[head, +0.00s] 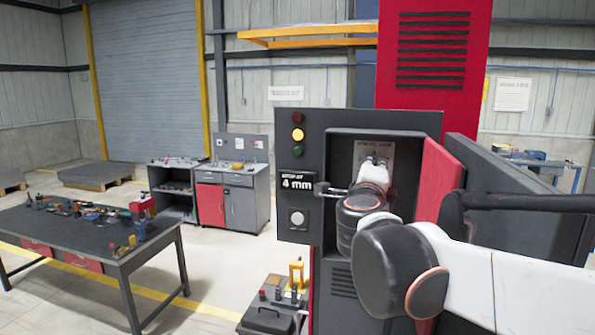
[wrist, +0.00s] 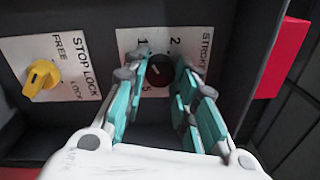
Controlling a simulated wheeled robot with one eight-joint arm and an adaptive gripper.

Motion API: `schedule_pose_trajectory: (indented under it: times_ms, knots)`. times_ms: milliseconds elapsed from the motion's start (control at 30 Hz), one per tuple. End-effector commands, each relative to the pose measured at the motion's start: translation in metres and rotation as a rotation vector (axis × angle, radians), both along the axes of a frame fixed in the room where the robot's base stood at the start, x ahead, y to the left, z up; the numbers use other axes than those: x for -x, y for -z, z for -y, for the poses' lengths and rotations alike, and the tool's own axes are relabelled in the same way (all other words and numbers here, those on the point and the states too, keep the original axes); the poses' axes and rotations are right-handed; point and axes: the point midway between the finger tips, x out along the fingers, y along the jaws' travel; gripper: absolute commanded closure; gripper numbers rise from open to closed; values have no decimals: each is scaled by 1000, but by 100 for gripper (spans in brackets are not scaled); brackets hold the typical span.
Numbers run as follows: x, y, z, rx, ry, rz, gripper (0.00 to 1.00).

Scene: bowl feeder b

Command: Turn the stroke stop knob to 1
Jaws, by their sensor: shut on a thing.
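The stroke stop knob (wrist: 159,71) is a dark round knob on a white plate marked STROKE in the wrist view. In the head view my gripper (head: 374,172) reaches into the recess of the dark machine (head: 345,148), and my wrist hides the knob there.
A yellow stop lock knob (wrist: 41,78) sits left of the stroke plate, between FREE and LOCK labels. A display (head: 297,182) reads 4 mm. The recess walls surround my gripper closely. A workbench (head: 90,250) stands at the left.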

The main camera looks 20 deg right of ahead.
Motion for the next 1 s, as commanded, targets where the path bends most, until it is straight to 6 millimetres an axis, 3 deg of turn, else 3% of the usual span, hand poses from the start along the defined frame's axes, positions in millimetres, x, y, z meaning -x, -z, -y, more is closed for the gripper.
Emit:
schedule_pose_trajectory:
  times_ms: [367,400,467,833,1000]
  knots:
    - [0,0,0,4,-1,-3,98]
    - [0,0,0,4,-1,-3,65]
    - [0,0,0,4,-1,-3,53]
    - [1,0,-1,3,-1,-2,53]
    - [13,1,-10,4,-2,-2,53]
